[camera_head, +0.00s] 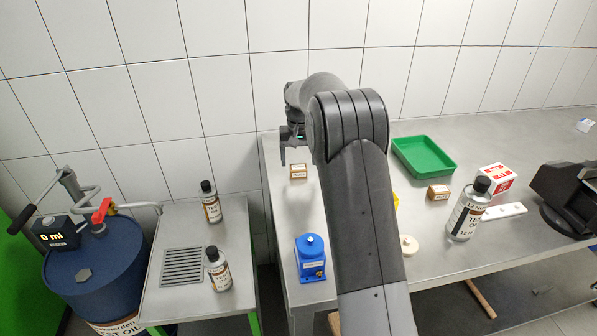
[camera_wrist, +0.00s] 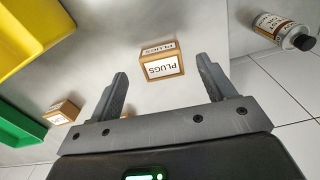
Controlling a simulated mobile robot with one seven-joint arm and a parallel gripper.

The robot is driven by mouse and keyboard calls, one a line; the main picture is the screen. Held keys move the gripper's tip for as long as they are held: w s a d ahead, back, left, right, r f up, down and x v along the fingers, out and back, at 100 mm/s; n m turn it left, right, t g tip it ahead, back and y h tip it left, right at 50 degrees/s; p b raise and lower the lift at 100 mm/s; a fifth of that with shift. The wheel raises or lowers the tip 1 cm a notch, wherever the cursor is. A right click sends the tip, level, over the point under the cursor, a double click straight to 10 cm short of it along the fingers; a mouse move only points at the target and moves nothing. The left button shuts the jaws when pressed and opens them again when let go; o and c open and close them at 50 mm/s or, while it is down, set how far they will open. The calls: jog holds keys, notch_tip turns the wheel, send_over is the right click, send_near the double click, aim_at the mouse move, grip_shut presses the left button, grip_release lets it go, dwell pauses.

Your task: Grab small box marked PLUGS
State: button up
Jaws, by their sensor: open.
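The small box marked PLUGS (camera_wrist: 162,64) is brown with white labels and shows in the wrist view just beyond and between my fingers. In the head view this box (camera_head: 298,171) stands on the metal bench near its left edge, below my gripper (camera_head: 290,155). In the wrist view my gripper (camera_wrist: 165,88) is open and empty, with one finger on each side of the box's line; the fingers look apart from it. A second small brown box (camera_head: 438,192) stands farther right on the bench; in the wrist view it (camera_wrist: 64,112) is at the left, its label hard to read.
A green tray (camera_head: 424,158), a red-white box (camera_head: 497,180), a large bottle (camera_head: 468,210) and a blue container (camera_head: 311,258) stand on the bench. A lower side table at left holds two bottles (camera_head: 210,201) (camera_head: 218,268). A yellow bin (camera_wrist: 28,30) shows in the wrist view.

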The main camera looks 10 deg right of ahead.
aim_at(299, 169)
notch_tip(299, 169, down, 4)
jog(key=shift+w+r, duration=0.1)
jog(key=shift+c, duration=0.3)
jog(key=c, duration=1)
jog(key=shift+r, duration=0.1)
